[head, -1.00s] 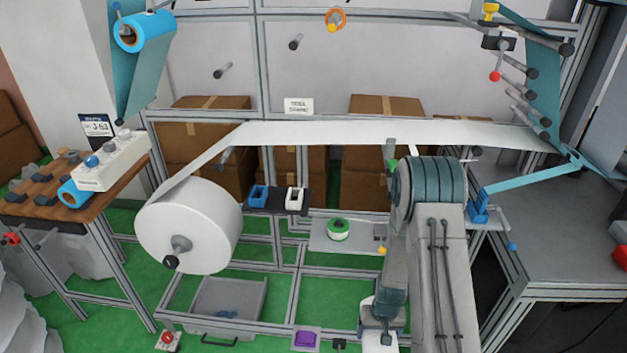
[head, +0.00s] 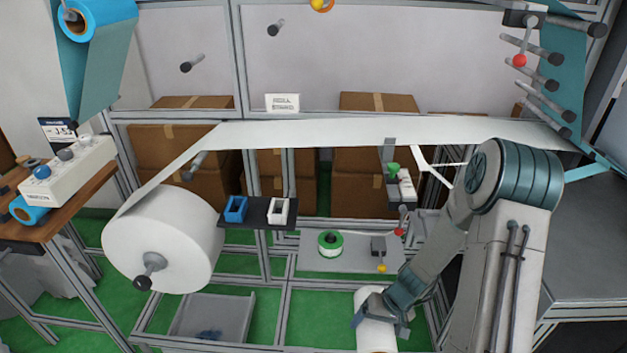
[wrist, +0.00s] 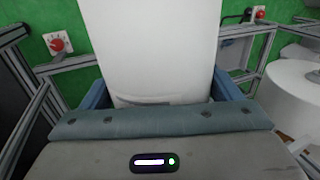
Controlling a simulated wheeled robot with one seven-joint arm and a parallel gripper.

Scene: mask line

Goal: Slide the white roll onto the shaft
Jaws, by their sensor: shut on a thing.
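A small white roll (head: 376,336) is at the bottom of the head view, partly cut off by the picture edge. My gripper (head: 381,318) is shut on it with its blue fingers either side. In the wrist view the white roll (wrist: 152,45) fills the middle between the fingers (wrist: 160,92); its far end is out of view. A large white roll (head: 165,235) sits on a grey shaft (head: 150,265) with a dark end at left. Bare grey shafts stick out of the back panel, one at left (head: 192,63) and one higher (head: 275,25). I cannot tell which shaft is meant.
A white web (head: 370,132) runs from the large roll across the frame to the right. A dark shelf (head: 258,212) holds blue and white holders. A grey plate (head: 315,262) bears a green-white spool (head: 331,243). A wooden table (head: 45,228) stands left.

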